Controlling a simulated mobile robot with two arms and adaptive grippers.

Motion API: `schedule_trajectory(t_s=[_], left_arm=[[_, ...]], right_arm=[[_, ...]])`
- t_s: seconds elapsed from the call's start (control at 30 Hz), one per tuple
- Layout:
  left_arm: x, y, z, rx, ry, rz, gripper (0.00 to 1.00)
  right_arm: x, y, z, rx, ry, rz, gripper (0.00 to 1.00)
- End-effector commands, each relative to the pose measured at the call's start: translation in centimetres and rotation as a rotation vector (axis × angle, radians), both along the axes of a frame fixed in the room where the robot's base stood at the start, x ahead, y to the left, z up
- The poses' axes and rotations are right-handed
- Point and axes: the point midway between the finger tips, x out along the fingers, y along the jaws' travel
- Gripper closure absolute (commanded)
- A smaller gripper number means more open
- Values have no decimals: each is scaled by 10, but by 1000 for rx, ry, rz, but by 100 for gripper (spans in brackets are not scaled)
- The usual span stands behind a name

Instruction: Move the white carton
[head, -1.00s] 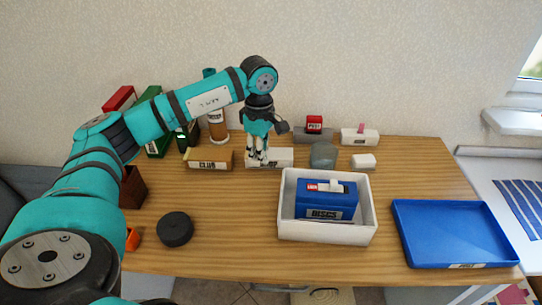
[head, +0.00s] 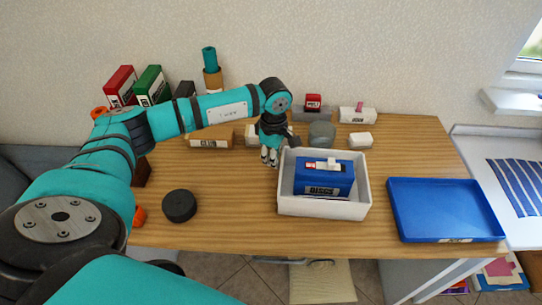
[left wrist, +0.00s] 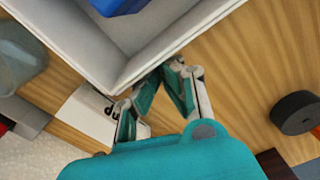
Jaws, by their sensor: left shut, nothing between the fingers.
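A white open-topped box (head: 322,208) stands on the wooden table, with a blue box labelled DISCS (head: 324,178) inside it. A small closed white block (head: 360,140) lies behind it; I cannot tell which of the two is the carton. My left gripper (head: 269,161) points down beside the open box's back left corner, shut and empty. In the left wrist view its fingertips (left wrist: 172,68) meet close to the open box's wall (left wrist: 150,60); whether they touch it is unclear. My right gripper is out of view.
A blue tray (head: 446,210) lies at the right and a black disc (head: 179,206) at the front left. Labelled blocks, including one marked CLUB (head: 209,137), and a grey rounded object (head: 321,134) stand behind. The table's front middle is clear.

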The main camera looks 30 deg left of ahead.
Motion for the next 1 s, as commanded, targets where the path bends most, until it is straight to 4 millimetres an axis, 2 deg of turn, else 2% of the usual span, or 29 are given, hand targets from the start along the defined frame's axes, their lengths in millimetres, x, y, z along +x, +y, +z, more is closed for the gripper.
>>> schedule_trajectory(t_s=[0.17, 0.4, 0.53, 1.0], left_arm=[[1, -5, -1, -2, 0, -2, 100], [7, -55, -3, -4, 0, -7, 100], [9, -73, -1, -3, -1, -4, 100], [9, -76, 0, 0, 0, -1, 100]], right_arm=[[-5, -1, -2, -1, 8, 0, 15], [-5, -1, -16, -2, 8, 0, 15], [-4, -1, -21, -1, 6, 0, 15], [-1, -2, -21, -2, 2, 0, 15]])
